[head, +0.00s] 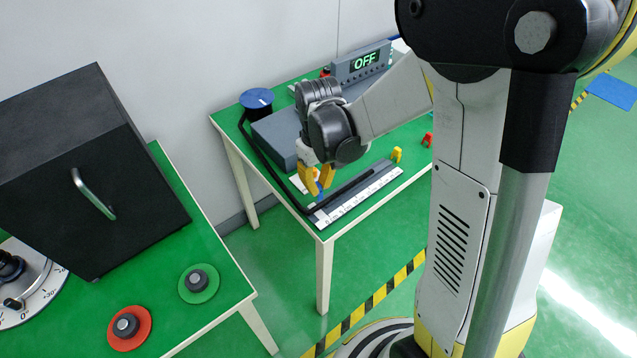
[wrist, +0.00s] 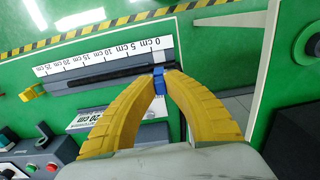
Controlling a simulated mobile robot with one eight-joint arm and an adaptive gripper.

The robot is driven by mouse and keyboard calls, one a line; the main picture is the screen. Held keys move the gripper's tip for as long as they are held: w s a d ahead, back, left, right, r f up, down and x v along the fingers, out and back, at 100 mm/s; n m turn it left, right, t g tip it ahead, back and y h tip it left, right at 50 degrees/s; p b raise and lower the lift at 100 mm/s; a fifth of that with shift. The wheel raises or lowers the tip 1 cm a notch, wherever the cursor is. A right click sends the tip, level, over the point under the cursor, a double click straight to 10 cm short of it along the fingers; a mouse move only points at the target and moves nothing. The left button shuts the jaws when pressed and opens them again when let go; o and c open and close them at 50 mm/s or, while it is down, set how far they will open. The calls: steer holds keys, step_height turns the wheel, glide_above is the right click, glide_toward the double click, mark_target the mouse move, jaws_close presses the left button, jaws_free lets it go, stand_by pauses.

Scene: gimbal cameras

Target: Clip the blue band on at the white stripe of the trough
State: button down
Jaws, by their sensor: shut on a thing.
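My gripper (head: 317,186) is shut on the blue band (wrist: 159,80), which sits between its yellow fingertips (wrist: 165,76). The band also shows low between the fingers in the head view. The dark trough (wrist: 105,78) runs along the table edge beside a white ruler scale (wrist: 105,57). The band is over or at the 0 cm end of the trough; I cannot tell whether it touches. A black cable (head: 268,175) runs to the trough end and along it. A card marked 20 cm (wrist: 95,117) lies beside the trough.
A yellow clip (head: 396,154) and a red clip (head: 427,139) stand beyond the trough. A blue-topped reel (head: 256,98), a grey box (head: 276,136) and an OFF display (head: 365,62) stand farther back. A second table with a black cabinet (head: 85,170) is at left.

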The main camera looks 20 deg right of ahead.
mark_target(318, 207)
steer(key=shift+f, duration=0.1)
steer(key=shift+f+b, duration=1.2)
steer(key=shift+f, duration=0.1)
steer(key=shift+f+b, duration=1.65)
steer(key=shift+f, duration=0.05)
stand_by(0.9)
steer(key=c, duration=1.4)
jaws_free()
steer(key=shift+c, duration=0.2)
step_height(318, 207, up, 12)
